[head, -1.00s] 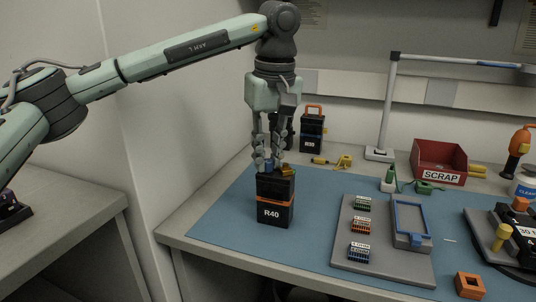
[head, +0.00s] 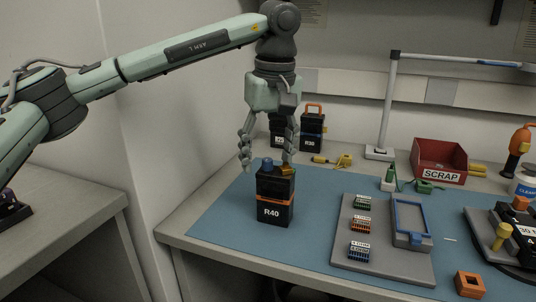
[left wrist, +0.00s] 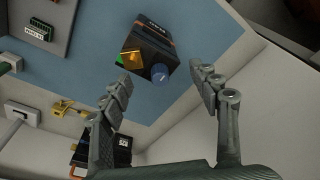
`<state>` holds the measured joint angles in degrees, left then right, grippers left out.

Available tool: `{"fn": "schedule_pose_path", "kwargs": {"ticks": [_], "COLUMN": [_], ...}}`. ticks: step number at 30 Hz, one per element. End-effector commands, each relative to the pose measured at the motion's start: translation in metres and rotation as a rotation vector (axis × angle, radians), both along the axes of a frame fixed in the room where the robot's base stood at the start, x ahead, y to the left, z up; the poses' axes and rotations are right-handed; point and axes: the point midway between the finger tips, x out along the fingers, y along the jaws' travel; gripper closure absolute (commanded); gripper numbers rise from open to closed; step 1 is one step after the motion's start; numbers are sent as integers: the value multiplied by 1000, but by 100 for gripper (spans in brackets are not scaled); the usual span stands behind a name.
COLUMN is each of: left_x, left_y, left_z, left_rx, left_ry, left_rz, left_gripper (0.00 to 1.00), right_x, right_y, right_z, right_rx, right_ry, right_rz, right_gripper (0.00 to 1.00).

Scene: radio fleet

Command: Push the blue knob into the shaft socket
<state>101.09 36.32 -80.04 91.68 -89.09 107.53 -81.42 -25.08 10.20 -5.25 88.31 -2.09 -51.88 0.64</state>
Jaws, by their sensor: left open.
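The blue knob (head: 267,163) sits on top of the black and orange R40 radio (head: 276,196), which stands upright on the blue mat. Whether the knob is fully seated in the shaft socket I cannot tell; the socket is hidden. My left gripper (head: 267,166) is open, its fingers spread to either side of the knob just above the radio. In the left wrist view the knob (left wrist: 160,73) shows between and beyond the open fingertips (left wrist: 174,80), apart from both, with the radio (left wrist: 149,45) behind. My right gripper is not in view.
A yellow-gold part (head: 286,170) is on the radio's top beside the knob. Other radios (head: 312,132) stand behind. A grey tray (head: 358,235) with connector blocks lies to the right, and a red scrap bin (head: 438,160) stands at the back. The mat (head: 230,215) around the R40 is clear.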

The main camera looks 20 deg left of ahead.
Motion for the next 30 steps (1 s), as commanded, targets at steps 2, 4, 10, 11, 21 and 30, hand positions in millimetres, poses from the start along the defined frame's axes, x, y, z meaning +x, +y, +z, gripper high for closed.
{"fn": "schedule_pose_path", "kwargs": {"ticks": [2,4,10,11,21,30], "left_x": [0,0,0,0,0,0], "left_y": [0,0,0,0,0,0], "left_z": [2,5,15,16,33,47], "left_rx": [-1,-1,-1,-1,0,-1], "left_ry": [-1,-1,-1,-1,-1,-1], "left_rz": [0,0,0,0,0,0], "left_gripper": [38,38,38,38,38,38], "right_x": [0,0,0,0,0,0], "right_y": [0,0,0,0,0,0], "right_z": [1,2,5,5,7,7], "right_rx": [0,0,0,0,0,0], "right_ry": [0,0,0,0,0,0], "right_rz": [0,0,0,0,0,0], "right_gripper": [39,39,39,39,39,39]}}
